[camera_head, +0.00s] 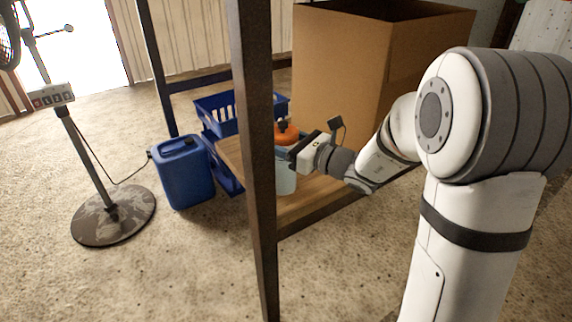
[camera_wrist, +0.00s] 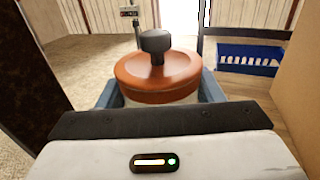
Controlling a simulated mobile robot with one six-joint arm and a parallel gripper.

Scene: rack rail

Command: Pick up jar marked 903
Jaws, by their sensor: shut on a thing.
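A jar with an orange lid (camera_head: 288,133) and a dark knob stands at the low wooden shelf, partly behind the dark rack post. Its pale body (camera_head: 286,180) shows below my gripper (camera_head: 284,153). In the wrist view the orange lid (camera_wrist: 158,75) with its black knob fills the middle, between the blue-grey fingers of my gripper (camera_wrist: 160,97). The fingers are shut on the jar from both sides, below the lid. No number shows on the jar in either view, and I cannot tell whether its base touches the shelf.
The dark rack post (camera_head: 254,160) stands just left of my gripper. A large cardboard box (camera_head: 345,75) is behind and to the right. A blue crate (camera_head: 216,114) and a blue canister (camera_head: 183,175) stand to the left, with a fan stand (camera_head: 90,165) beyond. Open floor lies in front.

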